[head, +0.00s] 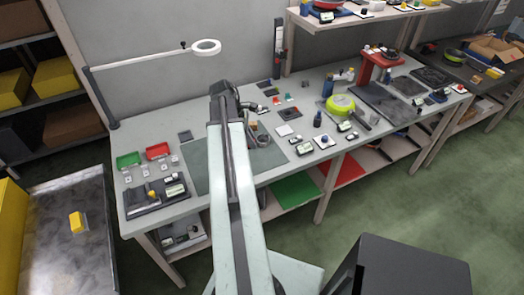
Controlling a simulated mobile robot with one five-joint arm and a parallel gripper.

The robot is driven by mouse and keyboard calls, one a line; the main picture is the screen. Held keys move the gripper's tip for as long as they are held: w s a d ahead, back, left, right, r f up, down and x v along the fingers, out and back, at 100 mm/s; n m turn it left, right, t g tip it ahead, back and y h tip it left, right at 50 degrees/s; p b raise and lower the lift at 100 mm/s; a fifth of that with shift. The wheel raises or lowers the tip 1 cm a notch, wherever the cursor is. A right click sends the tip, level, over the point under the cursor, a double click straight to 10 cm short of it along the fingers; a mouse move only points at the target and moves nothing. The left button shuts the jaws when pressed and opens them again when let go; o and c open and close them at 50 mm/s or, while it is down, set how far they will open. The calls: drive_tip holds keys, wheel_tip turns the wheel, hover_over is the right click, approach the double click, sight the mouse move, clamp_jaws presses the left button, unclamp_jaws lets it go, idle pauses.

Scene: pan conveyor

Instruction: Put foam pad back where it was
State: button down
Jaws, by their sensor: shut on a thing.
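My gripper (257,137) is small and partly hidden beside my pale arm, low over the right part of the grey-green mat (205,166) on the workbench. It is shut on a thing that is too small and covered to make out. I cannot identify the foam pad for sure. A dark square piece (185,135) lies behind the mat, and another dark square (289,113) lies to the right of my gripper.
A green tray (128,160) and a red tray (157,151) stand at the bench's left. A yellow-green pan (341,104), small bottles and several small boxes crowd the right side. A ring lamp (206,47) overhangs the back. Some mat surface left of my arm is clear.

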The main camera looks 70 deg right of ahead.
drive_tip(key=shift+s, duration=0.25)
